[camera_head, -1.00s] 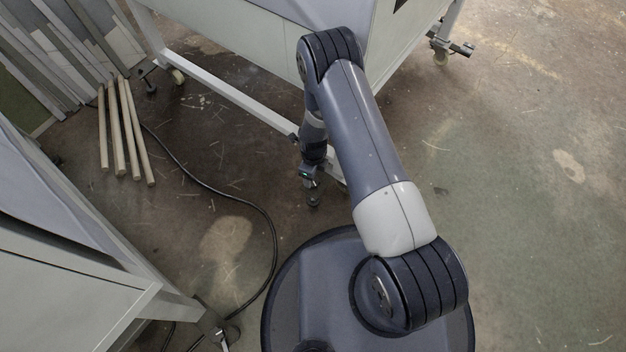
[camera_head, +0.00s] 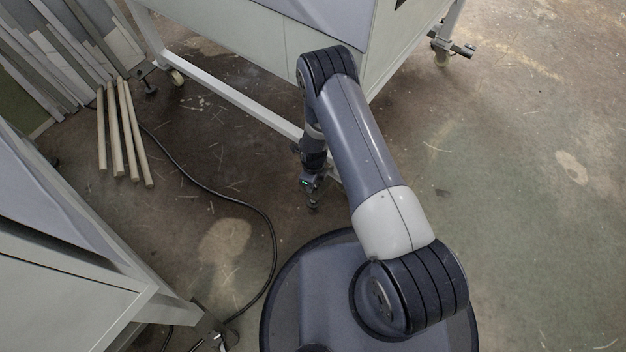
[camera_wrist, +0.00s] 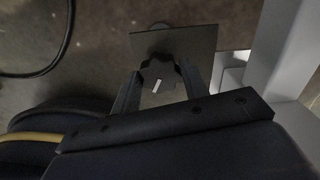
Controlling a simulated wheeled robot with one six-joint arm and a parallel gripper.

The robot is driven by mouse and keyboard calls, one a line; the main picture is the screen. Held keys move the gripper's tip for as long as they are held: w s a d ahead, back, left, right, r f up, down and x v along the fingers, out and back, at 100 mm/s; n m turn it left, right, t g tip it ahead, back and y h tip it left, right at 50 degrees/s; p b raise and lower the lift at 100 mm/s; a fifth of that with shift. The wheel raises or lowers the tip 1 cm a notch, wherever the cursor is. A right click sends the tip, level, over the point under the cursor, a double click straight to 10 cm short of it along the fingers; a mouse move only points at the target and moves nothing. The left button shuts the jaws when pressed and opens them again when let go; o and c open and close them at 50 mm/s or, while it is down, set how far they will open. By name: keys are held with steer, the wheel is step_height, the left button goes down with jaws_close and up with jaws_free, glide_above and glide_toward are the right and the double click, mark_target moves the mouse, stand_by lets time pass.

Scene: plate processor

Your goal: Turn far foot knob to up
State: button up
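In the wrist view, a dark knob (camera_wrist: 160,78) with a short white mark sits between the two fingers of my gripper (camera_wrist: 161,72). The mark is slightly tilted. The fingers stand apart, one on each side of the knob; whether they touch it is hard to tell. A dark flat plate (camera_wrist: 180,42) lies just beyond the knob. In the head view, my gripper (camera_head: 312,194) points down low beside the leg of the pale machine (camera_head: 345,180). The knob cannot be made out there.
The pale machine (camera_head: 240,50) stands ahead on a white frame. Wooden poles (camera_head: 124,130) and a black cable (camera_head: 235,200) lie left. Another pale cabinet (camera_head: 70,270) is close at left. The right floor is clear.

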steer(key=c, duration=0.4)
steer(key=shift+n, duration=0.3)
